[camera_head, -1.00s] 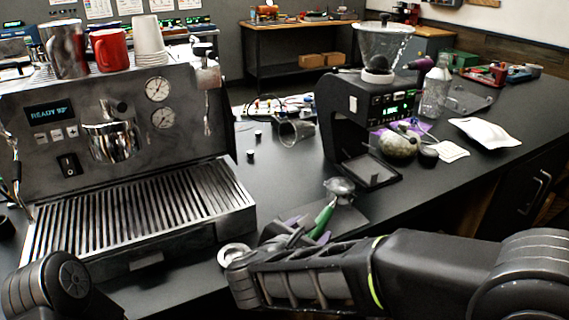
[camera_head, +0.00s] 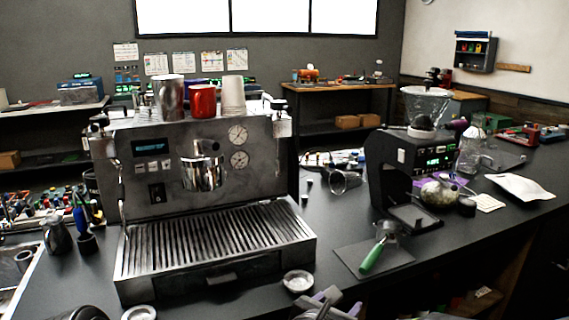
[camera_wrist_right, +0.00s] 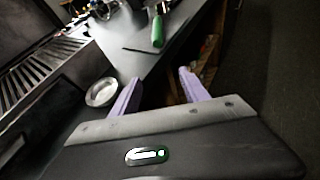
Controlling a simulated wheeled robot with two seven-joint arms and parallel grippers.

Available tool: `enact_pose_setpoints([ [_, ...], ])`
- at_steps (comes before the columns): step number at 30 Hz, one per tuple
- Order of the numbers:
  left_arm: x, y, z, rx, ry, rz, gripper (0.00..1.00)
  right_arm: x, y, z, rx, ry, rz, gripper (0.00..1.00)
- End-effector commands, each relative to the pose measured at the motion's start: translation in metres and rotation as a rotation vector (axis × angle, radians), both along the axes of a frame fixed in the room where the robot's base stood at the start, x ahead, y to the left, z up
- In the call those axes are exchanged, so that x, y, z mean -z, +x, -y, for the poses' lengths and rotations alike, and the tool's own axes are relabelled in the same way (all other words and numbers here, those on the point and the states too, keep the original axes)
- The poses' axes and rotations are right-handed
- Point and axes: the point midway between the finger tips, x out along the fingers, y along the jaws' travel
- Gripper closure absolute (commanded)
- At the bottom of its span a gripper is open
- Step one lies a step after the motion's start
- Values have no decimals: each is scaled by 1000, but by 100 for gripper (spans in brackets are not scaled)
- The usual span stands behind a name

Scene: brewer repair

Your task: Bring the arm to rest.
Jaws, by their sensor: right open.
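My right gripper (camera_head: 328,306) shows at the bottom edge of the head view, with purple fingertips. In the right wrist view its two purple fingers (camera_wrist_right: 160,92) stand apart with nothing between them. A portafilter with a green handle (camera_head: 372,257) lies on a dark mat (camera_head: 391,267) beyond the gripper. The green handle also shows in the right wrist view (camera_wrist_right: 158,32). Of my left arm, only a dark rounded part shows at the bottom left of the head view; its gripper is out of view.
The espresso machine (camera_head: 143,195) stands left of centre, cups on top. A small round metal dish (camera_head: 298,281) lies near the counter's front edge, close to my right gripper. The grinder (camera_head: 383,160) stands to the right. A white pouch (camera_head: 520,187) lies farther right.

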Motion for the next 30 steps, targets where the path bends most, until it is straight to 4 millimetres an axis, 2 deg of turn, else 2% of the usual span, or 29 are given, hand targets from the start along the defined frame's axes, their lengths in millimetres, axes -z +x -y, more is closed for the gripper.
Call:
enact_pose_setpoints([
  [7, -1, 0, 0, 1, 0, 0, 64, 36, 15, 5, -180, -243, -142, 47],
  [11, -1, 0, 0, 1, 0, 0, 64, 68, 22, 6, -337, -432, -259, 47],
  [14, -2, 0, 0, 1, 0, 0, 64, 103, 24, 8, -496, -608, -374, 47],
  [17, -3, 0, 0, 1, 0, 0, 64, 154, 18, 10, -729, -825, -521, 47],
  [20, -4, 0, 0, 1, 0, 0, 64, 224, -8, 10, -1084, -1092, -686, 47],
  [21, -4, 0, 0, 1, 0, 0, 64, 253, -25, 8, -1253, -1198, -734, 47],
  [23, -5, 0, 0, 1, 0, 0, 64, 293, -55, 4, -1511, -1339, -771, 47],
  [24, -5, 0, 0, 1, 0, 0, 64, 316, -79, 0, -1685, -1422, -769, 47],
  [27, -6, 0, 0, 1, 0, 0, 64, 360, -141, -11, -2090, -1597, -669, 47],
  [30, -7, 0, 0, 1, 0, 0, 64, 384, -197, -23, -2402, -1724, -467, 47],
])
